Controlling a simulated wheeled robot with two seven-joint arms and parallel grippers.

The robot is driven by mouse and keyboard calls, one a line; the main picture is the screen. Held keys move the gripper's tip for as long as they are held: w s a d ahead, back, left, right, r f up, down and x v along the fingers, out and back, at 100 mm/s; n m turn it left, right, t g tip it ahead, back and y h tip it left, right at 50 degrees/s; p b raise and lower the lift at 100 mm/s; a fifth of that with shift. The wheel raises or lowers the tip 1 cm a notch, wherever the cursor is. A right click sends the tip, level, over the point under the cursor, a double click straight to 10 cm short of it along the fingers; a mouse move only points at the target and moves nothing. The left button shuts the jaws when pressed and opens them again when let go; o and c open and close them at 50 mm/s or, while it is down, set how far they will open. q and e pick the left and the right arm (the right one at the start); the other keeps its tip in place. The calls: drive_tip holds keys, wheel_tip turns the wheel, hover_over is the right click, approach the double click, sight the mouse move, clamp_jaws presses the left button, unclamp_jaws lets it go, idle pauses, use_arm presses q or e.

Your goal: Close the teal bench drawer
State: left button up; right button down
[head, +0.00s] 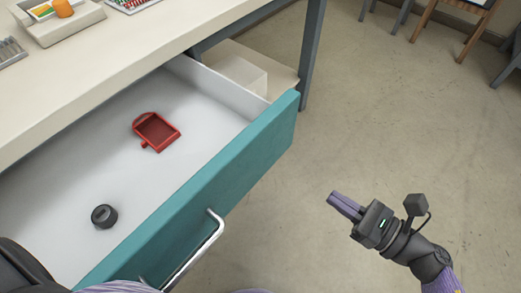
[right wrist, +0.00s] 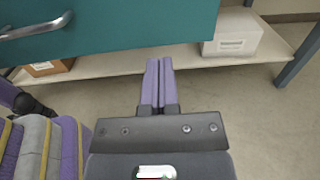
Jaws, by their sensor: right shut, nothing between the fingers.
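The teal bench drawer (head: 225,185) is pulled out from under the bench, with its white inside showing in the head view. Its silver bar handle (head: 200,252) is on the teal front, which also shows at the top of the right wrist view (right wrist: 140,25), with the handle (right wrist: 38,27) at upper left. Inside lie a red tray-like item (head: 156,131) and a dark round item (head: 104,216). My right gripper (head: 345,206) is shut and empty, out to the right of the drawer front and apart from it. My left gripper is not in view.
The bench top (head: 120,60) holds a beige tray (head: 65,22) and other small things. A bench leg (head: 312,55) stands beyond the drawer. A lower shelf (right wrist: 120,62) carries a white box (right wrist: 232,36) and a brown box (right wrist: 48,68).

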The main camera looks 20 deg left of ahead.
sight(267, 154)
drive_tip(key=b+x, duration=0.1)
drive_tip(key=x, duration=1.2)
drive_tip(key=shift+f+b, duration=0.1)
drive_tip(key=shift+b, duration=0.25)
drive_tip(key=shift+w+a, duration=0.1)
drive_tip(key=shift+a, duration=0.3)
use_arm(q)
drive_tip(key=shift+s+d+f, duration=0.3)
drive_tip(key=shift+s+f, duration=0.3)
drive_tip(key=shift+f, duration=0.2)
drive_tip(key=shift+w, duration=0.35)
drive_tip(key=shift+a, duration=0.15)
